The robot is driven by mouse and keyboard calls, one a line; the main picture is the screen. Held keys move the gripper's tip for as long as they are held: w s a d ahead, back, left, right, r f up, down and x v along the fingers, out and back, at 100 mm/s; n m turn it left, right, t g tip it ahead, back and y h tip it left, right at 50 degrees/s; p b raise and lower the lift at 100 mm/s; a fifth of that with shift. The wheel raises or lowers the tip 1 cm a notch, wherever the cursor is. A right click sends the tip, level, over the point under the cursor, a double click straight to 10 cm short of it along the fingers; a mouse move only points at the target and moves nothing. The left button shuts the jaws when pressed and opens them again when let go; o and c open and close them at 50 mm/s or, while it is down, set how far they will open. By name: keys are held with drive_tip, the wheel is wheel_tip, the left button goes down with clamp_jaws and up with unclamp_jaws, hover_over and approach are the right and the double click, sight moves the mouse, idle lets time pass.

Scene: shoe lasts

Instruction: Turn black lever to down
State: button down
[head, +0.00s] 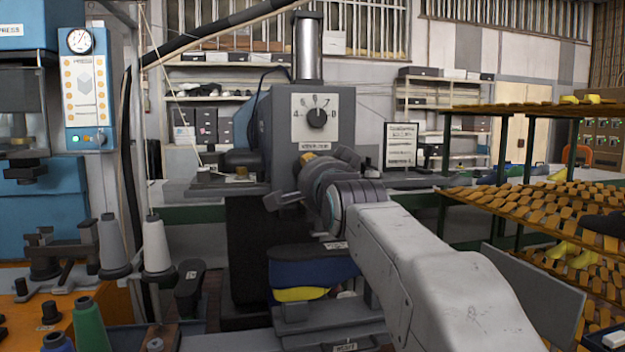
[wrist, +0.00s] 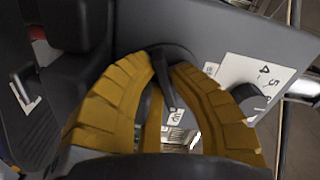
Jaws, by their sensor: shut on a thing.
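The black lever (wrist: 164,78) sits on the grey front of a machine, with small white labels around it. My gripper (wrist: 168,72) has its two mustard-coloured fingers closed in on the lever from both sides. The lever lies between the fingertips and runs from its round hub toward the palm in the wrist view. In the head view my gripper (head: 311,159) is at the machine's front below the dial, and my own wrist and arm hide the lever. I cannot tell from these frames how far the lever is turned.
A black dial (head: 317,118) on a white number plate is just above my gripper. A blue press (head: 30,205) stands at left, with thread cones (head: 157,247) near it. Shelves of shoe lasts (head: 560,205) fill the right side.

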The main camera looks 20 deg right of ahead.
drive_tip(key=shift+r, duration=0.1)
drive_tip(key=c, duration=1.1)
unclamp_jaws()
drive_tip(key=shift+c, duration=0.2)
drive_tip(key=v, duration=1.2)
drive_tip(key=shift+o, duration=0.3)
